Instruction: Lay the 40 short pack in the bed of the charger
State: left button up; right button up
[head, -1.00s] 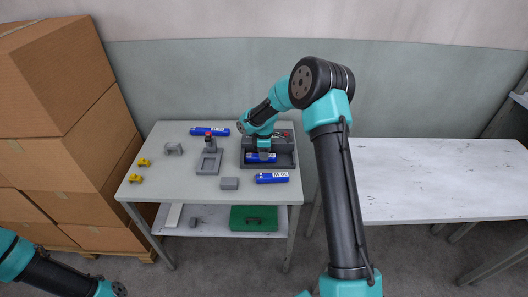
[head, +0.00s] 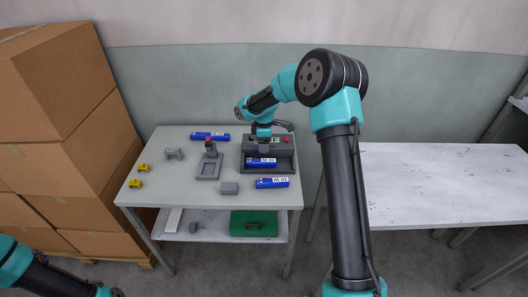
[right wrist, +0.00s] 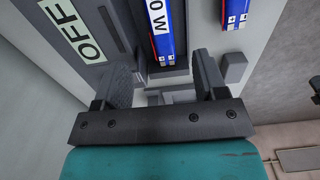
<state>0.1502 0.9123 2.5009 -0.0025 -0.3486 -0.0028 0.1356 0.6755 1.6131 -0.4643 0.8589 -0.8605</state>
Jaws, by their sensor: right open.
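The charger (head: 291,160) is a dark grey tray-like unit with a raised back, at the right of the grey table; its OFF label (right wrist: 72,28) shows in the right wrist view. A blue pack (head: 262,162) with a white label lies in its bed; it also shows in the right wrist view (right wrist: 166,40). My right gripper (head: 264,148) is open and empty just above and behind this pack. Another blue pack (head: 272,183) lies on the table in front of the charger. A longer blue pack (head: 210,136) lies at the back. The label numbers are hard to read.
A grey stand with a red top (head: 209,165), a grey block (head: 229,188), a grey bracket (head: 174,154) and yellow pieces (head: 136,183) stand on the table. A green case (head: 254,222) is on the lower shelf. Cartons (head: 60,110) rise at left; a bare white table (head: 445,185) is at right.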

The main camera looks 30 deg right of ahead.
notch_tip(320, 180, up, 10)
dwell(0.3)
jog(key=shift+a+f, duration=0.1)
dwell(0.3)
